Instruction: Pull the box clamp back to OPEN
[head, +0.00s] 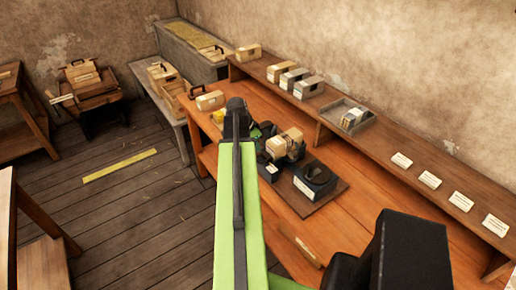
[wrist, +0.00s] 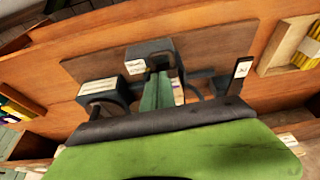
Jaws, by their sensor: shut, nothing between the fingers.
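The dark press fixture sits on a board (head: 327,197) on the orange-brown bench. It has a round black handwheel (head: 316,173) and a dark block with a white label (head: 303,188). A cardboard box (head: 285,144) sits at its far end. In the wrist view, dark blocks with white labels (wrist: 98,87) stand ahead of my gripper. I cannot make out which part is the box clamp or its position. My gripper (wrist: 159,92) is shut and empty, close to the fixture. In the head view, my green arm hides much of it, and contact is unclear.
A raised shelf (head: 400,145) along the wall holds several boxes, a grey tray (head: 348,117) and white cards. A small wooden piece (head: 308,252) lies on the near bench. The floor at left is open, with a yellow strip (head: 119,165).

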